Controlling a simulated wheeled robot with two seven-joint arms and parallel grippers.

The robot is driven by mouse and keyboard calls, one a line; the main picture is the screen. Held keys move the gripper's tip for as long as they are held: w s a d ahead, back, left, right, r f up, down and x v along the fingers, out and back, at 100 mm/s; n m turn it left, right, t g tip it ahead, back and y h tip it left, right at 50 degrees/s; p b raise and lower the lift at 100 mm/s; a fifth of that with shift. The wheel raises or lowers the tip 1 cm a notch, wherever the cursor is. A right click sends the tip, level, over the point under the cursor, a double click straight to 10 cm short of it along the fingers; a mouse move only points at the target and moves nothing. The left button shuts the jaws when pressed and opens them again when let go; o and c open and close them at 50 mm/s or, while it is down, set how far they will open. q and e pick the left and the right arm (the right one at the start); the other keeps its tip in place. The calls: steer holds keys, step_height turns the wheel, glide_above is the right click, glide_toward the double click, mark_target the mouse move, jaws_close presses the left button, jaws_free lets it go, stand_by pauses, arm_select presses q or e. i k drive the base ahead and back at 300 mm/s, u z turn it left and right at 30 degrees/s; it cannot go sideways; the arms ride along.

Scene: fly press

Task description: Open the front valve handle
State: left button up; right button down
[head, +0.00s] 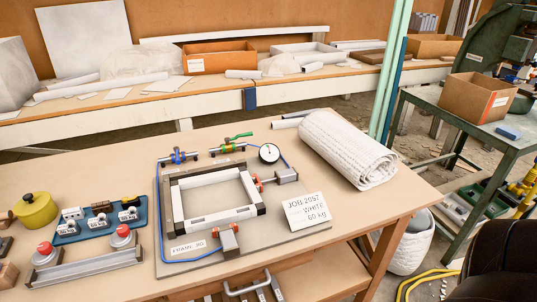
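Two small valves sit on black-ended pipes at the back edge of a grey board on the table. The blue valve (178,156) is at the left and a little nearer to me. The green valve (228,147) is to its right and a little farther back. A green lever (239,136) shows above the green valve, pointing to the right. The blue valve's handle is too small for its angle to be read. A blue hose runs from the blue valve's side down the board's left edge. Neither of my grippers is in view.
A frame (180,207), clamps and a round gauge (268,153) share the board. A blue tray (68,236) and two red-topped devices stand left. A rolled white cloth (350,148) lies right. A dark shape fills the lower right corner. Bare table lies behind the valves.

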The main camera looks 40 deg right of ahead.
mark_target(176, 149)
steer(key=u, duration=1.15)
steer(key=i, duration=0.35)
steer(key=z, duration=0.8)
